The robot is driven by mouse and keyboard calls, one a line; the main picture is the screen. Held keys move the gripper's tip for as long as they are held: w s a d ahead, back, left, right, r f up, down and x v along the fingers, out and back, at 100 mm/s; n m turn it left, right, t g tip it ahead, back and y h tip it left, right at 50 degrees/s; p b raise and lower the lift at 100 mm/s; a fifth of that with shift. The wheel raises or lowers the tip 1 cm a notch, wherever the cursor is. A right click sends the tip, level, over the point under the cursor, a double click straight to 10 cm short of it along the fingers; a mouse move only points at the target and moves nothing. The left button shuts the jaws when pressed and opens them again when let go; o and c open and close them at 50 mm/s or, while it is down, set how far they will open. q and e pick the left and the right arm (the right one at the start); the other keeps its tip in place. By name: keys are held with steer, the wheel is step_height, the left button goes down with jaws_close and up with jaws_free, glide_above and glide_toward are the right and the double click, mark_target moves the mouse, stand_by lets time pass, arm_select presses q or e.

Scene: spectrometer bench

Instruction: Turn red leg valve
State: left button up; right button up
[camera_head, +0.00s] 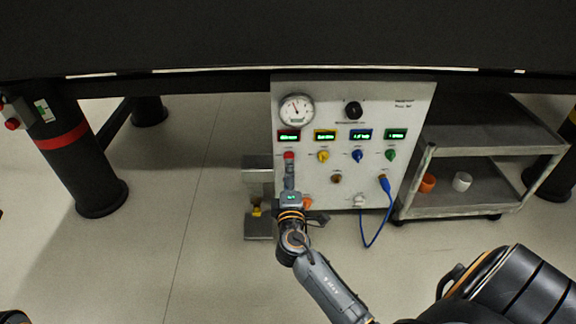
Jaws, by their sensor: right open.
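The grey-white control panel (320,180) stands under the dark table. Its red valve knob (289,155) is at the left of a row of coloured knobs, below a small red-framed display (289,135). My right gripper (289,168) comes up from below, right at the red knob, with its fingers pointing up at it. It is open. The gripper hides what lies below the knob, and I cannot tell whether the fingers touch it. My left gripper is not in view.
Yellow (323,156), blue (358,155) and green (390,154) knobs sit to the right. A gauge (296,109) is above. A blue cable (389,207) hangs from the panel. A grey cart (465,205) stands right; a red-banded table leg (75,150) stands left.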

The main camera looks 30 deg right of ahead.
steer(key=v, duration=0.6)
steer(key=shift+s+a, duration=0.25)
